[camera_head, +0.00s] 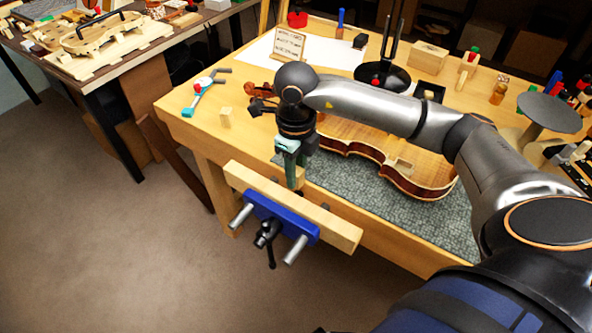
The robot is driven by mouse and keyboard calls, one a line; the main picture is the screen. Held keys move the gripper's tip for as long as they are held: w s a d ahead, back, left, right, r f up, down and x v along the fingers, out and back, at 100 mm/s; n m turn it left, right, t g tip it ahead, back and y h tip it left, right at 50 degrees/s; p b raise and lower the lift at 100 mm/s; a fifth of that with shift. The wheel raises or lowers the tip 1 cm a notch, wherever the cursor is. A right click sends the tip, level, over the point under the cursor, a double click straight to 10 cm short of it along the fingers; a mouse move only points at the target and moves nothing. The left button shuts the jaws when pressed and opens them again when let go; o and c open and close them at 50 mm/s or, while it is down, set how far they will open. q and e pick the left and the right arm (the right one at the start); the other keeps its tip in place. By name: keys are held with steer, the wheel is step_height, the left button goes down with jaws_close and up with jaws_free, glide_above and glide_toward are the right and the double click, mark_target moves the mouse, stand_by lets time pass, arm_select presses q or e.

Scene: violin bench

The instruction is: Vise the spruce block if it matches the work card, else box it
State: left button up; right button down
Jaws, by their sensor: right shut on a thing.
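My right gripper (292,160) is over the near edge of the bench, just above the vise (282,222). It is shut on a small pale wooden block (299,178), which is mostly hidden by the fingers. The block is at the vise's wooden jaws; I cannot tell whether it is between them or above them. My left gripper is not in view.
A violin body (400,165) lies on a grey mat (380,209) right of the gripper. A teal and white tool (201,92) lies at the bench's left. A small wooden box (428,58) stands at the back, near a dark round stand (385,77).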

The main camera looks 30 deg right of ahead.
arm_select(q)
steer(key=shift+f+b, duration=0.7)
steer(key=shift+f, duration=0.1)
arm_select(e)
steer(key=shift+f, duration=0.9)
steer(key=c, duration=0.6)
jaws_free()
steer(key=shift+o, duration=0.3)
steer(key=shift+r, duration=0.1)
steer(key=shift+w+d, duration=0.1)
steer(key=shift+d, duration=0.1)
steer(key=shift+r, duration=0.5)
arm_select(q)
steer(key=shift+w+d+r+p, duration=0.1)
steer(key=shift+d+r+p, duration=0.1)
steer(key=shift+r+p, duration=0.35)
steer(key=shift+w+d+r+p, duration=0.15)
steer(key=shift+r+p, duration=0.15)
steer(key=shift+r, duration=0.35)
arm_select(e)
step_height(320, 180, up, 12)
steer(key=shift+a+f, duration=0.25)
steer(key=shift+a, duration=0.05)
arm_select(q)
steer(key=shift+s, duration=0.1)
